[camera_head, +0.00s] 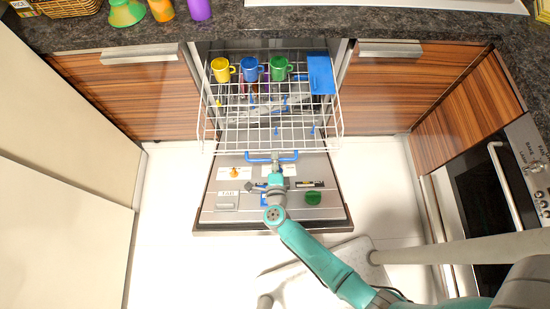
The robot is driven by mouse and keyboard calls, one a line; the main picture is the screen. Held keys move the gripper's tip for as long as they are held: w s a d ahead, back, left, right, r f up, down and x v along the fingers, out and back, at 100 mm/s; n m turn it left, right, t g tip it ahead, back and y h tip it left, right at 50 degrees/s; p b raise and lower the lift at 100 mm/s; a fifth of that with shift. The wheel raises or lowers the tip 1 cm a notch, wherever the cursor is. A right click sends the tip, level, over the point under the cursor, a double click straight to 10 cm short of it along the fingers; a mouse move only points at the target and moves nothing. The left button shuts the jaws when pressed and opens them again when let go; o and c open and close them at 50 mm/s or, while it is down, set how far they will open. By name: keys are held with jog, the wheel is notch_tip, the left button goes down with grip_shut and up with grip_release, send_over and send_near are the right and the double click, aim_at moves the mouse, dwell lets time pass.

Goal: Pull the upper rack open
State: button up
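The white wire upper rack (230,140) extends out of the dishwasher over the lowered door. It holds a yellow mug (222,71), a blue mug (250,70), a green mug (280,70) and a flat blue item (320,75). A blue handle (257,157) is at the rack's front edge. My gripper (276,158) is at the middle of this handle. The fingers are too small and too covered to show whether they are closed around it.
The lowered dishwasher door (215,190) lies below the rack, with several small items on it. Wooden cabinets (130,90) flank the opening. An oven (490,190) stands at right. A dark countertop (340,22) runs behind. White floor (165,220) is clear at left.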

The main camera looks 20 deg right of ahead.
jog(key=shift+o, duration=0.8)
jog(key=v, duration=1.2)
jog(key=s+d+r+n+t+y, duration=0.1)
jog(key=s+d+r+n+t, duration=0.1)
jog(key=s+d+r+n, duration=0.35)
jog(key=s+d+r+n+t+y, duration=0.2)
jog(key=s+d+r+n, duration=0.1)
jog(key=r, duration=0.5)
jog(key=s+r+n+g+y, duration=0.1)
jog(key=s+r+n+g, duration=0.3)
jog(key=s+r+n, duration=0.9)
jog(key=shift+s+y, duration=0.4)
jog(key=shift+s, duration=0.4)
